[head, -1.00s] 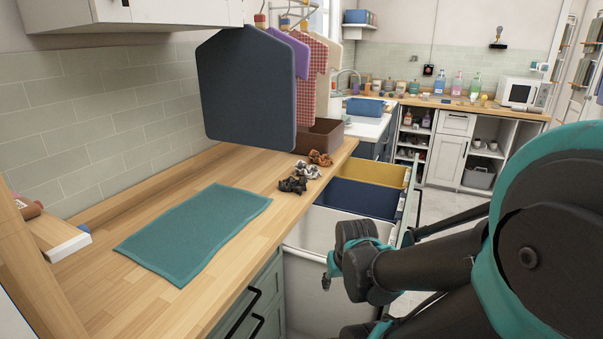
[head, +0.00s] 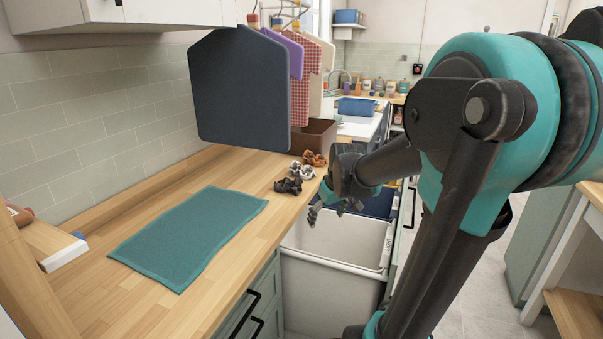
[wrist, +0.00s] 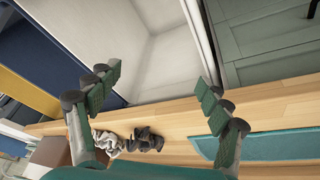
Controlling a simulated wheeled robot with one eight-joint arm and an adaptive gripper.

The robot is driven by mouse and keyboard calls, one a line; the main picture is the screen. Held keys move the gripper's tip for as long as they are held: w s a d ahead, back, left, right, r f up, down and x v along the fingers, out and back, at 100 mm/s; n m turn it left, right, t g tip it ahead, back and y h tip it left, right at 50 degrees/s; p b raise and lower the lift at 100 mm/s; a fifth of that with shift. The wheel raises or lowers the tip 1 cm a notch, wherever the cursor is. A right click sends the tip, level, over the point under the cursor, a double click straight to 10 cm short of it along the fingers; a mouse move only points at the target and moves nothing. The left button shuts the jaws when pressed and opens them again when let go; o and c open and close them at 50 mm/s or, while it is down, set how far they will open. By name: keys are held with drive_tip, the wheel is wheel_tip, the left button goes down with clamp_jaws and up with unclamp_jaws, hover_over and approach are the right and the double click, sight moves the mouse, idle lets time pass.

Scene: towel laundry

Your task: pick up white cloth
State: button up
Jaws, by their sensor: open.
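My gripper (head: 328,211) is open and empty above the front edge of the counter, over the white bin (head: 325,243). In the wrist view its two fingers (wrist: 160,82) are spread wide, with the bin's bare inner walls (wrist: 178,50) between and beyond them. A small crumpled whitish bundle (head: 301,172) lies on the counter between a dark bundle (head: 287,186) and an orange-brown one (head: 315,158). It also shows in the wrist view (wrist: 106,141), below the left finger and apart from it. I cannot tell whether it is the white cloth; no other clear white cloth shows.
A teal towel (head: 190,236) lies flat on the wooden counter (head: 120,210). A dark board-shaped cloth (head: 238,92) and other garments hang above the counter. A brown box (head: 316,136) stands behind the bundles. A blue bin (wrist: 75,60) adjoins the white one.

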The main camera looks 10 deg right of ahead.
sight(303, 167)
drive_tip(key=w+d+r+n+y, duration=0.1)
drive_tip(key=w+r+n, duration=0.2)
drive_tip(key=w+r, duration=0.45)
drive_tip(key=w+r+n, duration=0.2)
drive_tip(key=w+r, duration=0.2)
drive_tip(key=w, duration=0.6)
drive_tip(key=w+d+r+n+y, duration=0.1)
drive_tip(key=w+r+n, duration=0.2)
drive_tip(key=w+r, duration=0.45)
drive_tip(key=x, duration=1.3)
drive_tip(key=w+x, duration=0.1)
drive_tip(key=x, duration=0.5)
drive_tip(key=shift+w+f, duration=0.2)
drive_tip(key=shift+w, duration=0.05)
drive_tip(key=shift+c, duration=0.6)
drive_tip(key=c, duration=1.1)
drive_tip(key=shift+r, duration=0.1)
drive_tip(key=shift+c, duration=0.2)
